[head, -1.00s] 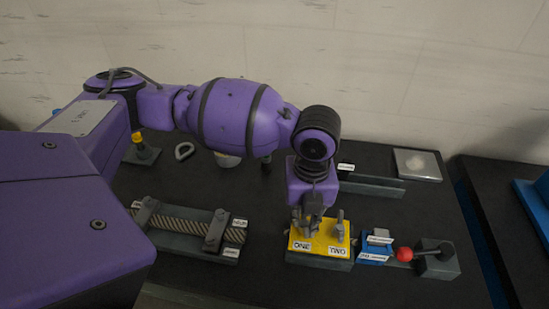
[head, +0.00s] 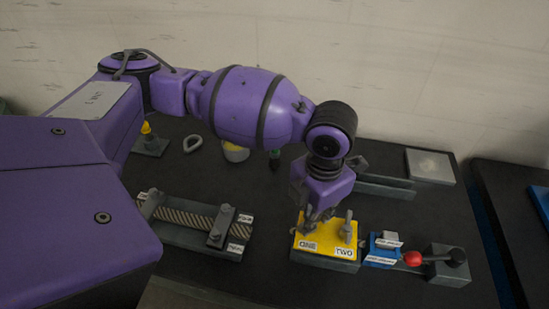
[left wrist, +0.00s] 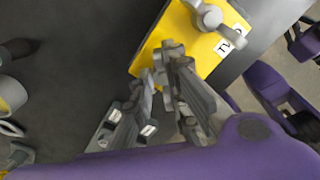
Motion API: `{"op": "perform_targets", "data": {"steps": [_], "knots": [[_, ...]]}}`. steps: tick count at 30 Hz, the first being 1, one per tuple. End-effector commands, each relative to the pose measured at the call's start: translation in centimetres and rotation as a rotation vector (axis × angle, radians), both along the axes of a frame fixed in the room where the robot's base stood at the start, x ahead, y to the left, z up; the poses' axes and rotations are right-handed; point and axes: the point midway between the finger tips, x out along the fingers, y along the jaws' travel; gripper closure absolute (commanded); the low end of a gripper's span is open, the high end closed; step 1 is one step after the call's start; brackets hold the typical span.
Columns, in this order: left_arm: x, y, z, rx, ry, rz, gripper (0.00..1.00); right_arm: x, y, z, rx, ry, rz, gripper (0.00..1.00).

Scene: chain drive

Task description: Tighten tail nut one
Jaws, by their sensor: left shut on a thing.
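The yellow-topped block (head: 328,246) carries the labels ONE and TWO. Tail nut one stands at the ONE side, mostly hidden by my left gripper (head: 310,222), which comes down on it from above. In the left wrist view, the fingers of my left gripper (left wrist: 165,82) are closed around a grey nut (left wrist: 172,48) at the edge of the yellow plate (left wrist: 160,42). Tail nut two (head: 347,229), a grey winged nut, stands free at the TWO side; it also shows in the left wrist view (left wrist: 209,17). My right gripper is not in view.
A blue block (head: 383,249) and a red-knobbed lever (head: 413,258) on a grey base stand right of the yellow block. A clamped chain fixture (head: 190,225) lies to the left. A grey rail (head: 385,188) and a square plate (head: 430,166) lie behind.

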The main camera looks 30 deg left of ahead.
Motion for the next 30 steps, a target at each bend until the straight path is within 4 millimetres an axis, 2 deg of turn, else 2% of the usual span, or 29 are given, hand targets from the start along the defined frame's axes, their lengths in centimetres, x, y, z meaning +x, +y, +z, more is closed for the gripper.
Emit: {"op": "perform_targets", "data": {"steps": [1, 18, 30], "knots": [[0.2, -0.6, 0.4, -0.016, -0.011, -0.049, 1.00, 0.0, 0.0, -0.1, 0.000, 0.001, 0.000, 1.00], [-0.2, -0.8, 0.4, -0.013, -0.007, -0.572, 1.00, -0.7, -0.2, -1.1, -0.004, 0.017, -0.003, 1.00], [-0.5, -0.9, 0.3, -0.014, -0.004, -0.789, 1.00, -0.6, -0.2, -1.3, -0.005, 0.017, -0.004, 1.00]]}}
